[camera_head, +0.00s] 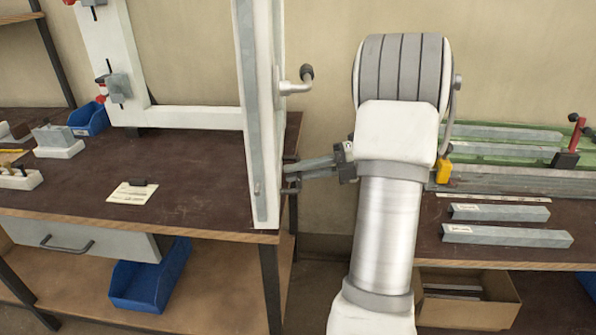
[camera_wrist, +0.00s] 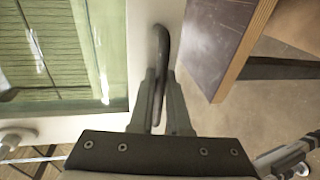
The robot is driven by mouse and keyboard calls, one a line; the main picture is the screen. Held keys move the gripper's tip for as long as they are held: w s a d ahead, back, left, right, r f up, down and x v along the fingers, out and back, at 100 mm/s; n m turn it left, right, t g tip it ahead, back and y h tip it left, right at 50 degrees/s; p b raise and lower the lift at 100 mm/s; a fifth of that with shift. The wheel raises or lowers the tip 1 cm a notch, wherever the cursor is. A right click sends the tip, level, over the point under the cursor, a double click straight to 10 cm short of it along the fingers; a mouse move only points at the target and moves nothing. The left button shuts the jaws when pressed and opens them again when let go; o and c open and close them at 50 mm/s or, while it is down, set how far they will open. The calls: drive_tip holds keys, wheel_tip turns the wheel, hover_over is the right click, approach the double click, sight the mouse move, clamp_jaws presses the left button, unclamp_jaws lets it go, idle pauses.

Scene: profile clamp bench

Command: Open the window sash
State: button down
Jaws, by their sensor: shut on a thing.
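The white window sash (camera_head: 262,120) stands swung out from the white window frame (camera_head: 190,117), nearly edge-on in the head view. A grey lever handle with a dark knob (camera_head: 296,82) sticks out of its right face. My gripper (camera_head: 291,172) is at the lower right side of the sash. In the wrist view my gripper (camera_wrist: 160,80) is shut on a dark curved handle (camera_wrist: 162,42) in front of the white sash rail (camera_wrist: 145,18). The glass (camera_wrist: 60,60) shows left of it. The fingers partly hide the handle.
The sash overhangs the front right of the dark bench (camera_head: 185,175). A card (camera_head: 132,193) and blue bin (camera_head: 88,120) lie on it; a clamp (camera_head: 118,86) is on the frame. On the right, grey profiles (camera_head: 500,212) lie on another bench. A gap separates the benches.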

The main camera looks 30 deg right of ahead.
drive_tip(key=shift+r, duration=0.1)
drive_tip(key=c, duration=1.2)
unclamp_jaws()
drive_tip(key=shift+o, duration=0.2)
drive_tip(key=p+v, duration=0.3)
drive_tip(key=v, duration=1.4)
drive_tip(key=shift+d, duration=0.2)
